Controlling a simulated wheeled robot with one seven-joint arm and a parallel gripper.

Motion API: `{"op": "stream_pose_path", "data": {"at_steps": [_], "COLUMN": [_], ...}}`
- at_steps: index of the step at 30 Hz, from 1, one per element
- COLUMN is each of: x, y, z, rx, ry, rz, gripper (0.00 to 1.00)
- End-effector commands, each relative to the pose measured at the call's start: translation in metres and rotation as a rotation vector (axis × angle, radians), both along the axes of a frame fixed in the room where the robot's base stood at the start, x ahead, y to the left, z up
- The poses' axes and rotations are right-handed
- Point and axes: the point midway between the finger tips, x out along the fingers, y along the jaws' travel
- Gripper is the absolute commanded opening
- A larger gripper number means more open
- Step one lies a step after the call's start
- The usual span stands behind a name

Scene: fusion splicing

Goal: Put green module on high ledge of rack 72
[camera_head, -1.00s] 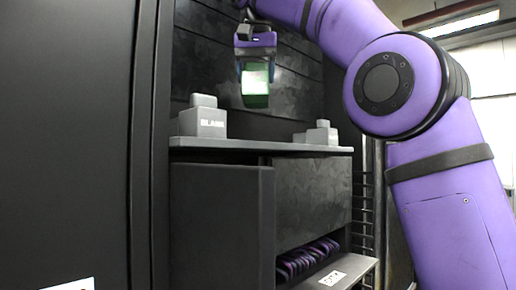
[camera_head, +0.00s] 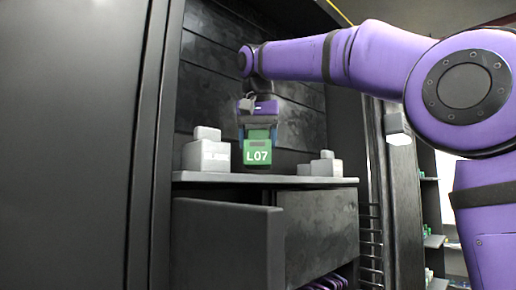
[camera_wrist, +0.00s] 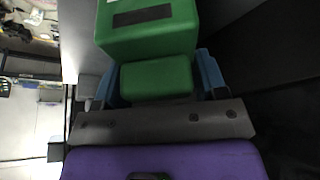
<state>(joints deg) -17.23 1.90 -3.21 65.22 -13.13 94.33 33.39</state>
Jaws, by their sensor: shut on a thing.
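The green module (camera_head: 257,153), marked L07, is held upright in my gripper (camera_head: 258,133). It is just above the grey high ledge (camera_head: 290,181) of the rack, between two grey blocks; I cannot tell whether its base touches the ledge. In the wrist view the module (camera_wrist: 148,28) sits between the two blue fingers of my gripper (camera_wrist: 157,80), which are shut on its narrower top part. The rack number is not readable in these frames.
A grey stepped block (camera_head: 206,153) stands on the ledge left of the module. Another grey block (camera_head: 321,166) stands to the right. Dark back panels (camera_head: 215,80) rise behind. A dark panel (camera_head: 228,245) is below the ledge. Stocked shelves (camera_head: 432,240) show at far right.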

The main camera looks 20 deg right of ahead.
Motion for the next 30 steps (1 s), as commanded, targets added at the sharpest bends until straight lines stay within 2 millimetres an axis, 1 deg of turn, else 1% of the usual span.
{"op": "stream_pose_path", "data": {"at_steps": [1, 3, 6, 17, 18, 20, 21, 30], "x": [0.0, -0.001, 0.0, 0.0, 0.0, 0.0, 0.0, 0.0], "y": [0.0, 0.0, 0.0, 0.0, 0.0, 0.0, 0.0, 0.0], "z": [-0.007, -0.014, -0.019, -0.022, -0.023, -0.023, -0.023, -0.022], "rx": [0.0, 0.0, 0.0, 0.0, 0.001, 0.0, 0.0, 0.0], "ry": [0.002, 0.001, 0.0, 0.0, 0.001, 0.0, 0.0, 0.0], "rz": [0.001, 0.0, 0.0, -0.001, -0.001, -0.001, -0.001, 0.0], "gripper": [0.36, 0.36, 0.36, 0.36, 0.68, 0.82, 0.91, 0.91]}}
